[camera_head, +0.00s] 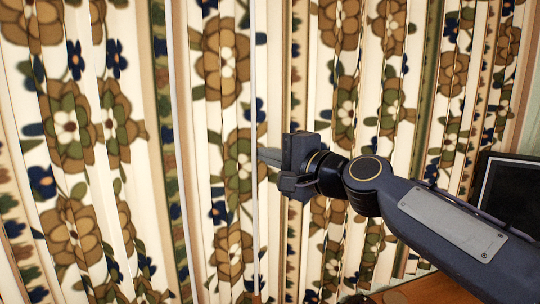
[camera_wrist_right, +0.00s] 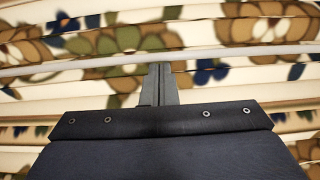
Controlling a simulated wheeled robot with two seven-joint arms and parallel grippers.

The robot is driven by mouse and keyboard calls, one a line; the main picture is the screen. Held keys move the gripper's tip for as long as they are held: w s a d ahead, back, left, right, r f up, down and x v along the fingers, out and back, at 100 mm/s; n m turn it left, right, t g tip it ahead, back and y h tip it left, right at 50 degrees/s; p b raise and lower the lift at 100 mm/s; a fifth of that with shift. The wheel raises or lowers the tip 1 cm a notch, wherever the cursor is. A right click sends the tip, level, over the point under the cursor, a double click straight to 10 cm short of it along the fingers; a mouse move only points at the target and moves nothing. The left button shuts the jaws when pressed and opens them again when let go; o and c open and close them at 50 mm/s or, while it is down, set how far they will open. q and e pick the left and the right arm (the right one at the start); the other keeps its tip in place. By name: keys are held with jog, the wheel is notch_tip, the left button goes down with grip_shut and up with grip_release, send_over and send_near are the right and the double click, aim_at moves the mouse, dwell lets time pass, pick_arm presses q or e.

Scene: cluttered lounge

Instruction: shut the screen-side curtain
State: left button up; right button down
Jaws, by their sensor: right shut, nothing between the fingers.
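The floral curtain (camera_head: 342,100), cream with brown flowers, green leaves and blue blossoms, hangs in folds on the screen side. Similar cloth (camera_head: 70,130) fills the left; I cannot tell for sure where one panel ends and another begins. A thin pale upright rod (camera_head: 254,60) hangs in front of the cloth. My right gripper (camera_head: 268,155) comes in from the right, shut and empty, its fingertips at the rod. In the right wrist view the shut fingers (camera_wrist_right: 160,72) point at the rod (camera_wrist_right: 220,53), which crosses at their tips; contact is unclear. My left gripper is out of view.
A dark screen (camera_head: 510,195) with a pale frame stands at the right edge, behind my right forearm. A brown wooden surface (camera_head: 425,290) shows at the bottom right. Curtain cloth fills most of the view.

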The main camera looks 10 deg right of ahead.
jog(key=b+v, duration=0.2)
jog(key=v, duration=0.5)
jog(key=s+d+f+n+g+h, duration=0.2)
jog(key=s+f, duration=0.6)
jog(key=f, duration=0.4)
jog(key=s+d+f+n+g+h, duration=0.2)
jog(key=s+f+n+g, duration=0.2)
jog(key=s+f, duration=0.4)
jog(key=s+d+f+n+g+h, duration=0.2)
jog(key=s+f, duration=0.6)
jog(key=f, duration=1)
jog(key=shift+s+d+n+g, duration=0.4)
jog(key=shift+d+n+g, duration=0.25)
jog(key=shift+n, duration=0.25)
